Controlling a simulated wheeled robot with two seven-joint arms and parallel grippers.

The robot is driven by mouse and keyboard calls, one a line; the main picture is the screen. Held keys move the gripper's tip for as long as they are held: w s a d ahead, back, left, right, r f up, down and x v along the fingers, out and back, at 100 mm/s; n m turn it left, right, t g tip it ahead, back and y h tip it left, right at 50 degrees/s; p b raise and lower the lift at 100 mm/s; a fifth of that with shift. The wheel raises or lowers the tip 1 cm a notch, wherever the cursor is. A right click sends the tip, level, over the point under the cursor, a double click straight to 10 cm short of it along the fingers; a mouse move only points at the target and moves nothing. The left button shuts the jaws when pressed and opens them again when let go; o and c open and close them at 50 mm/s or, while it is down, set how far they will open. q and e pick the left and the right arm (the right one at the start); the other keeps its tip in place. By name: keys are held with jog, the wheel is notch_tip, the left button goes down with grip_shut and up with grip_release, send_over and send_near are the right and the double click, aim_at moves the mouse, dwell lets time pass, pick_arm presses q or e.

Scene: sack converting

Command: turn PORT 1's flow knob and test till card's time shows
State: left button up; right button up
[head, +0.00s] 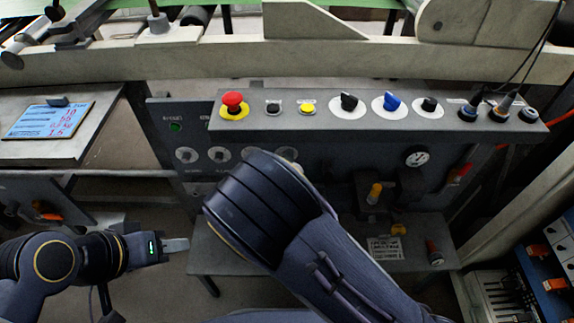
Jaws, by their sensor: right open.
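The light-blue card (48,120) lies at the left on a grey surface, with a few lines of red figures that are too small to read surely. A row of round pale dials or knobs (187,155) runs along the dark panel (158,135). Their labels are too small to read, so I cannot tell which is PORT 1. My right arm's big dark joint covers the panel below and right of them. My left gripper (178,245) is at lower left, below the panel and clear of it; its finger spacing does not show. My right gripper is hidden behind my arm.
A grey console (320,127) above carries a red mushroom button (233,103), a yellow button (307,108), black selectors and a blue selector (391,101). A gauge (417,157) is at the right. A low grey shelf (225,250) stands below.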

jog(key=s+p, duration=0.1)
jog(key=s, duration=0.6)
jog(key=shift+s, duration=0.35)
jog(key=shift+f, duration=0.1)
